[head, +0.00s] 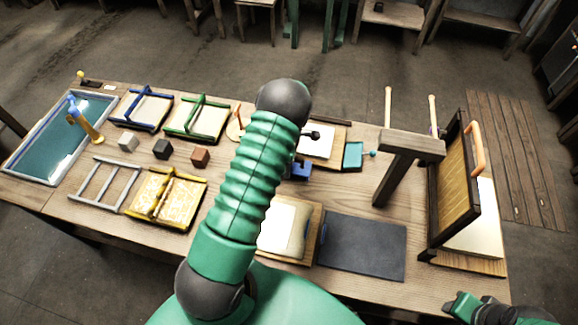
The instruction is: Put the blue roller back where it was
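A small blue object (299,170), possibly the blue roller, sits on the table just right of my raised green arm. The arm hides part of it, so I cannot tell its full shape. A strip of blue also shows at the left edge of the dark slab (362,246). My green arm rises through the middle of the view, and no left gripper shows; it may be hidden behind the arm. My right gripper (458,304) is at the bottom right, off the table's front edge and away from the blue object. Its fingers are too unclear to read.
A water basin (30,150) is at the left. Blue (142,109), green (197,118) and yellow (166,198) framed moulds and several small cubes lie nearby. A wooden post (395,180) and an upright hinged screen (455,180) stand at the right. The slab's top is clear.

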